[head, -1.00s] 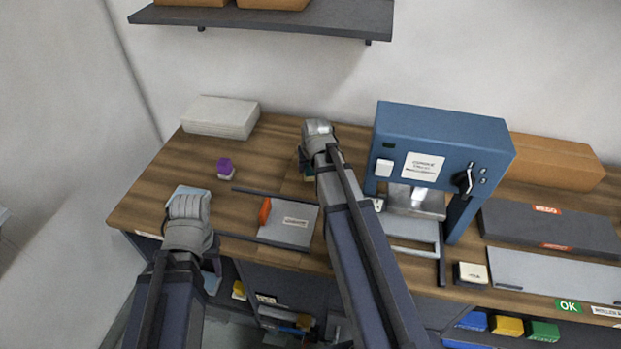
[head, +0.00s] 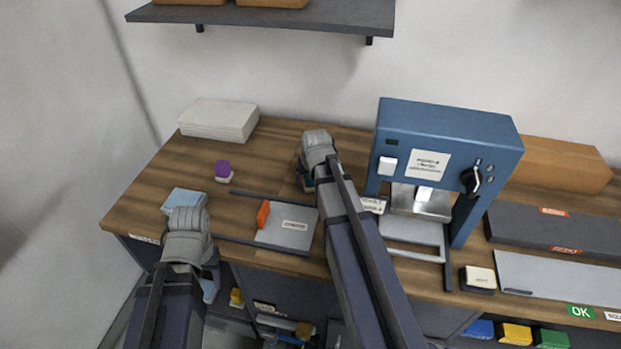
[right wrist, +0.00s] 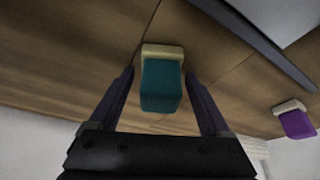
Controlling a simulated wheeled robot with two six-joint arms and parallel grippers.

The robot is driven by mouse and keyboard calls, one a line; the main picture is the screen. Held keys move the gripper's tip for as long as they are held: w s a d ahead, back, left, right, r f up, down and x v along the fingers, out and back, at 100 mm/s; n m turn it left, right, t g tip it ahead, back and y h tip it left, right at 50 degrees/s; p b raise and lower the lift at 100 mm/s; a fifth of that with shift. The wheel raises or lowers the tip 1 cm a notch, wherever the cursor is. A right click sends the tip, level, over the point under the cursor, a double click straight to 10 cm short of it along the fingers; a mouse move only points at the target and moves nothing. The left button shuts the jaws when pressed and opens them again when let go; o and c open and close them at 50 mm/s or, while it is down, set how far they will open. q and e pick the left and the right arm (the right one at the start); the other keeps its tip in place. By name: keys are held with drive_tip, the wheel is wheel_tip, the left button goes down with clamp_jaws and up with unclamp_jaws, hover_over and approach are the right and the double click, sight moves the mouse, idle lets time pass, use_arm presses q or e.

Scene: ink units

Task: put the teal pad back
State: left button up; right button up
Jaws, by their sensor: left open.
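The teal pad (right wrist: 161,84) has a cream base or handle and sits on the wooden bench in the right wrist view. In the head view it is mostly hidden by my right gripper, with only a bit of teal (head: 308,186) showing. My right gripper (right wrist: 160,95) is open, with one finger on each side of the pad and gaps showing between. It also shows in the head view (head: 308,176), left of the blue press. My left gripper (head: 186,212) is at the bench's front left, in front of a light blue block (head: 184,200); its fingertips are hidden.
The blue press (head: 447,140) stands right of my right arm. A purple pad (head: 223,168) stands near the left. A grey plate with an orange handle (head: 287,226) lies between two dark rails. White sheets (head: 219,119) are stacked at the back left. A shelf (head: 262,15) hangs above.

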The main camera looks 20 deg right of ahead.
idle(0.3)
drive_tip(key=shift+p+v, duration=0.85)
drive_tip(key=shift+v, duration=0.05)
drive_tip(key=p+v, duration=0.9)
drive_tip(key=v, duration=0.1)
drive_tip(key=shift+r+p, duration=0.25)
drive_tip(key=shift+p, duration=0.15)
drive_tip(key=s+a+n+g, duration=0.1)
drive_tip(key=s+a+n, duration=0.1)
drive_tip(key=s+a, duration=0.3)
drive_tip(key=s+a+f+n+g, duration=0.1)
drive_tip(key=s+a, duration=0.4)
drive_tip(key=a, duration=0.5)
drive_tip(key=s+a+n+g, duration=0.2)
drive_tip(key=s+a, duration=0.3)
drive_tip(key=a, duration=0.3)
drive_tip(key=shift+s+f+n+g, duration=0.3)
drive_tip(key=shift+s+n+g, duration=0.1)
drive_tip(key=shift+n, duration=0.4)
drive_tip(key=shift+w, duration=0.1)
